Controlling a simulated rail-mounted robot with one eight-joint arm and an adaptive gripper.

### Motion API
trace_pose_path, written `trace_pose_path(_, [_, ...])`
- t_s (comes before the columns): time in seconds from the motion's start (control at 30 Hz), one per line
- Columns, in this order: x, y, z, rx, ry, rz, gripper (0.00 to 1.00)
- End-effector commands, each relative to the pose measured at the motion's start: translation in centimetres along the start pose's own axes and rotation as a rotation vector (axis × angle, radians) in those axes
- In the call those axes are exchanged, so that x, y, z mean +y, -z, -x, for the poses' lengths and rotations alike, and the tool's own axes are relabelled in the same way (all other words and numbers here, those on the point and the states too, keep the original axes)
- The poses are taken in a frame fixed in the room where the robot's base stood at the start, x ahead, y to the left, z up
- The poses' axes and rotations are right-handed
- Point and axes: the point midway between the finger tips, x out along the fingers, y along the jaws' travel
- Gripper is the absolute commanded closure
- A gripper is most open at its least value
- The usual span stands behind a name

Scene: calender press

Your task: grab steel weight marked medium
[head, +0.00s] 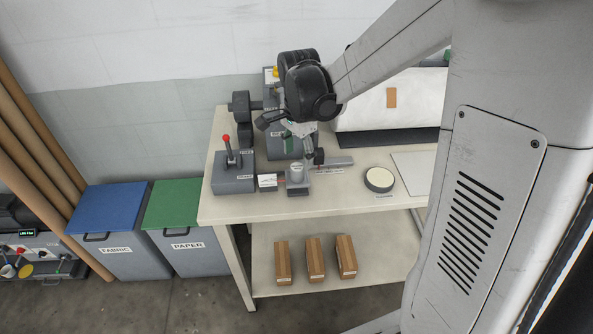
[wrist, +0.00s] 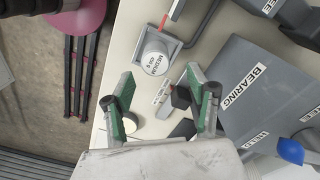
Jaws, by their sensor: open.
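The steel weight marked MEDIUM (wrist: 155,62) is a short, pale grey cylinder with its label facing my wrist camera. It sits in a square grey holder (wrist: 178,47) on the bench. In the head view the weight (head: 296,171) stands upright near the bench's front edge. My gripper (wrist: 158,76) is open and empty, its green-padded fingers spread to either side of the weight's line in the wrist view. In the head view my gripper (head: 290,138) hangs above and just behind the weight, apart from it. The exact height gap is hard to tell.
A grey lever box (head: 233,178) with a red knob stands left of the weight. A round white-topped disc (head: 379,179) lies to its right. A grey block labelled BEARING (wrist: 262,105) is close to my right finger. Fabric (head: 109,213) and paper (head: 172,214) bins stand left of the bench.

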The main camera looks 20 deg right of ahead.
Motion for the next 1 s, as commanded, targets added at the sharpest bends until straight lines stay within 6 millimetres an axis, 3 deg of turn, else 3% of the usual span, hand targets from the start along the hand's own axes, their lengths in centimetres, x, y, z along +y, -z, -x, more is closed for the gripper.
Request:
trace_pose_path(0.4, [0.5,-0.7,-4.3,0.0,0.001,0.001,0.47])
trace_pose_path(0.77, [0.5,-0.8,-5.1,0.0,0.001,0.0,0.47])
trace_pose_path(1.0, [0.5,-0.8,-5.0,0.0,0.001,0.0,0.77])
